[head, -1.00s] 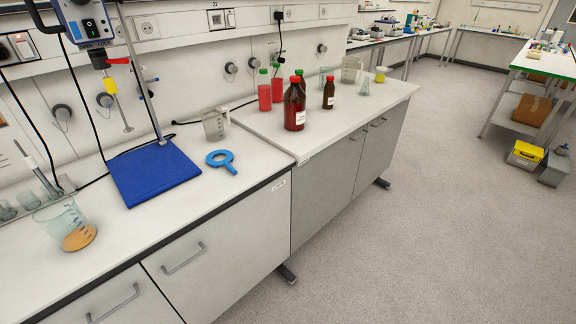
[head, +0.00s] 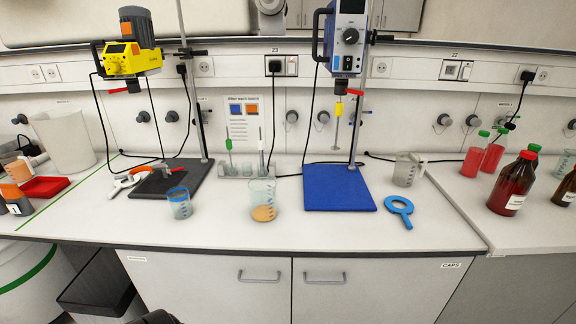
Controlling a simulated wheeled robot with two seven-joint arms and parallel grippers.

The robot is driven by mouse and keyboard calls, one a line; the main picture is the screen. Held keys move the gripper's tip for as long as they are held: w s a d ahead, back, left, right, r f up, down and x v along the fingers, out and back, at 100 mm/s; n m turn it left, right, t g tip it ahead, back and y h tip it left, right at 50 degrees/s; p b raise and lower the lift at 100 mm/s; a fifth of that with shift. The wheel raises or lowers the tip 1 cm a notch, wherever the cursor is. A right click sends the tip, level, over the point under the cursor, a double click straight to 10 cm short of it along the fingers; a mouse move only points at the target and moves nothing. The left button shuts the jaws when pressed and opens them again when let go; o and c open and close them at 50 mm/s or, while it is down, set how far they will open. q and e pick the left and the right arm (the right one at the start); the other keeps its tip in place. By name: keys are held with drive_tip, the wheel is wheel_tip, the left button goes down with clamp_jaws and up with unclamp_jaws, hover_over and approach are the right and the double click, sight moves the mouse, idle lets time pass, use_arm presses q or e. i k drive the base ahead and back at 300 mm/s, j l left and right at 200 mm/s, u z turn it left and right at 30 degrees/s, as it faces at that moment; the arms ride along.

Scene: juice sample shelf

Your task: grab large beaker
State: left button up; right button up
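A clear tall beaker (head: 262,198) with orange-brown contents at its bottom stands upright on the white bench, left of the blue stand base. It is the larger of the two open beakers near the front edge. A smaller beaker (head: 180,203) with a blue rim stands to its left. A clear jug with a handle (head: 405,171) stands right of the blue base. Neither of my grippers can be made out in the head view. A dark shape at the bottom edge is too cut off to tell.
A yellow stirrer (head: 131,60) hangs over a black base (head: 171,180). A blue-grey stirrer (head: 346,40) hangs over the blue base (head: 338,190). Brown bottles (head: 512,185) stand farther right. Bench front between them is clear.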

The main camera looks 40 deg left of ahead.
sight(262, 190)
drive_tip(key=u, duration=1.6)
drive_tip(key=i+l+z, duration=0.1)
drive_tip(key=z, duration=0.15)
